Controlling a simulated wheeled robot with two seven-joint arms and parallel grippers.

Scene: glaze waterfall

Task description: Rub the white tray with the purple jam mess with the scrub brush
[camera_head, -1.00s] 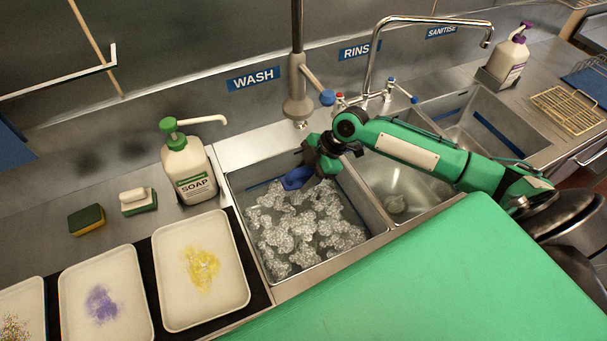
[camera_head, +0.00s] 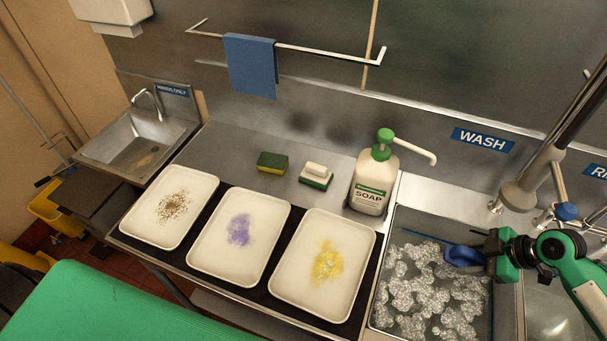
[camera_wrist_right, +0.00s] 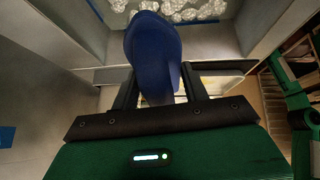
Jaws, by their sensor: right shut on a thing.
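The white tray (camera_head: 203,254) with the purple jam mess (camera_head: 240,230) is the middle of three trays on the counter in the head view. My right gripper (camera_head: 484,258) is shut on the blue scrub brush (camera_head: 461,257), over the suds in the wash basin at the right, well apart from the trays. In the right wrist view the blue brush (camera_wrist_right: 152,48) sits between the fingers of the right gripper (camera_wrist_right: 160,88); its bristles are hidden. My left gripper is not in view.
A tray with brown specks (camera_head: 147,232) stands left of the purple one, and a yellow-stained tray (camera_head: 292,297) right of it. A soap bottle (camera_head: 370,185), a sponge (camera_head: 272,163) and a white-and-green scrubber (camera_head: 316,176) stand behind. The wash basin (camera_head: 385,270) holds suds.

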